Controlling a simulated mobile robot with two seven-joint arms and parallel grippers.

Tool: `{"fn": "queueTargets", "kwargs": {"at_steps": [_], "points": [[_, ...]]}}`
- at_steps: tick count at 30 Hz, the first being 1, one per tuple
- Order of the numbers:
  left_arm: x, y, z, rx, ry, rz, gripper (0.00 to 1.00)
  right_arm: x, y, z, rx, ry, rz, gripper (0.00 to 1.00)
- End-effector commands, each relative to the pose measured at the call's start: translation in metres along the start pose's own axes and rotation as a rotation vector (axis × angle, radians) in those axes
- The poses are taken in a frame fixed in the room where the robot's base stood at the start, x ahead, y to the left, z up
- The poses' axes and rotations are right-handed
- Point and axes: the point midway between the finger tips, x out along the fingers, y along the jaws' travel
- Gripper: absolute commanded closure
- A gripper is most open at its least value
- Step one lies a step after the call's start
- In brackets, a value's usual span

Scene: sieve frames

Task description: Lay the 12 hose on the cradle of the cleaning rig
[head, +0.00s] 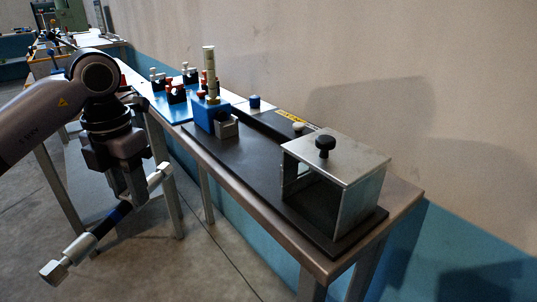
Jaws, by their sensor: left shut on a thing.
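The hose (83,245) has metal end fittings, a dark middle and a blue band. It hangs in the air at a slant at the left of the head view, its lower end toward the bottom left. My left gripper (127,200) is shut on it near the blue band, off the near side of the bench. The cleaning rig (228,152) is a dark base plate on the bench. It carries a blue block (209,114) with an upright pale cylinder, a small grey notched block (228,126) and a metal box. I cannot tell for sure which part is the cradle. My right gripper is not in view.
The open-ended metal box (336,158) with a black knob stands at the bench's near right end. The bench (405,198) runs along the wall. A blue plate (165,103) with several small valves lies farther back. The plate between the blocks and box is clear.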

Motion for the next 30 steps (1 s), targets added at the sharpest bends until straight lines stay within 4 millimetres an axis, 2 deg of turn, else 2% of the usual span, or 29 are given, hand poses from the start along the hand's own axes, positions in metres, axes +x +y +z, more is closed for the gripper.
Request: {"fn": "queueTargets", "kwargs": {"at_steps": [9,14,30], "points": [[-0.001,0.0,0.0,0.007,-0.002,0.0,1.0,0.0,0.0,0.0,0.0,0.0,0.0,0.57],[0.001,-0.001,-0.001,0.083,-0.002,0.001,1.0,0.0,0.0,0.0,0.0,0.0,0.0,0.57],[0.013,-0.012,-0.014,0.877,-0.004,0.01,1.0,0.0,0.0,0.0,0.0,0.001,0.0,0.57]]}}
